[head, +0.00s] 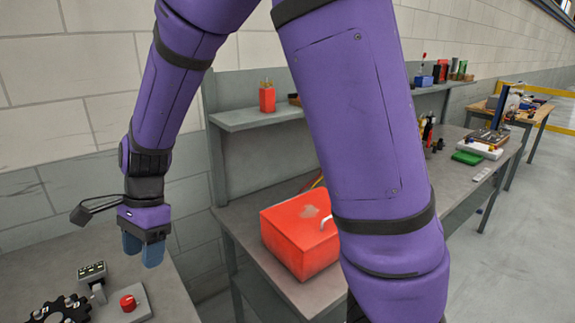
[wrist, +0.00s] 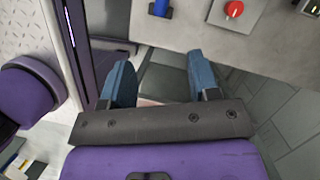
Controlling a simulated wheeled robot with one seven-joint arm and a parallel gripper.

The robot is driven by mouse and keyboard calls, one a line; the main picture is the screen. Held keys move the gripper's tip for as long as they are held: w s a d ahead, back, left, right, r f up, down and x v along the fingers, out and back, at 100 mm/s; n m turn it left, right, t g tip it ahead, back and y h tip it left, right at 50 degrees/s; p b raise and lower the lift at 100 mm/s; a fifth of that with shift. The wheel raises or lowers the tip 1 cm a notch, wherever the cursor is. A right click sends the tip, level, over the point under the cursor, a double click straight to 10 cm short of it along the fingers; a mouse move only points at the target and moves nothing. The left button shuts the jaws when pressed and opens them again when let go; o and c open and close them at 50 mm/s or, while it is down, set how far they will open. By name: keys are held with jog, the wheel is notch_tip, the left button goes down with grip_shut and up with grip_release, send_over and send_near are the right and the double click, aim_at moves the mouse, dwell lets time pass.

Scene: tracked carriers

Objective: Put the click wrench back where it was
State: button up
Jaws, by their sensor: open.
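I cannot make out the click wrench in either view. My gripper (head: 142,252) points down beside the near left table in the head view, with its blue fingers close to the table's edge. In the wrist view my gripper (wrist: 161,72) is open, with its two blue fingers apart and nothing between them. A blue cylindrical thing with a black part (wrist: 160,9) is cut off at the top of the wrist view, on the table beyond the fingers; I cannot tell what it is.
The grey left table (head: 185,300) carries a red button on a plate (head: 128,303), a small control box (head: 92,272) and a black toothed wheel (head: 62,310). A red toolbox (head: 300,240) sits on the workbench (head: 240,225). A shelf (head: 240,118) hangs above. My arm hides part of the bench.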

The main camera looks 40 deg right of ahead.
jog(key=s+d+r+n+t+h, duration=0.3)
jog(key=s+d+r+n+t, duration=0.3)
jog(key=s+d+r+n, duration=0.8)
jog(key=s+d+r, duration=0.3)
jog(key=s+d, duration=0.1)
jog(key=d, duration=0.2)
jog(key=shift+s+d+r+n+t, duration=0.3)
jog(key=shift+s+t, duration=0.05)
jog(key=shift+t, duration=0.05)
